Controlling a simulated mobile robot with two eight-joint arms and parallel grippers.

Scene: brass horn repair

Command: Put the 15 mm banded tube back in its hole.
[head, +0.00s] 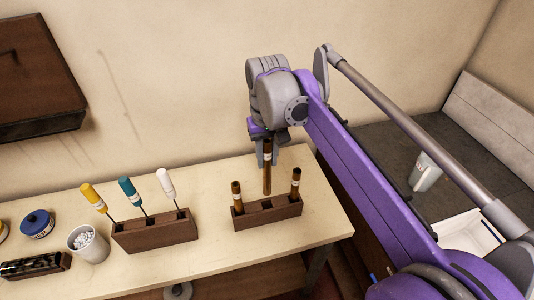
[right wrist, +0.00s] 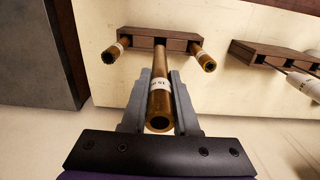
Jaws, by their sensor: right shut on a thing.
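My right gripper (head: 267,158) is shut on a brown tube with a pale band (head: 267,178), which hangs upright. In the right wrist view the gripper (right wrist: 158,100) has a finger on each side of the tube (right wrist: 160,102), and the band's print seems to read 15. A dark wooden block (head: 268,216) stands on the table under the tube. The tube's lower end is close to the middle of the block; I cannot tell whether it is above, behind or touching it. Two shorter-showing banded tubes stand in the block, at left (head: 237,198) and right (head: 296,184). My left gripper is not in view.
A second wooden block (head: 155,232) to the left holds yellow, teal and white-handled tools. A white cup (head: 88,245), a blue-lidded tin (head: 37,223) and a dark tray (head: 35,266) stand farther left. The table (head: 215,262) is clear in front of the blocks.

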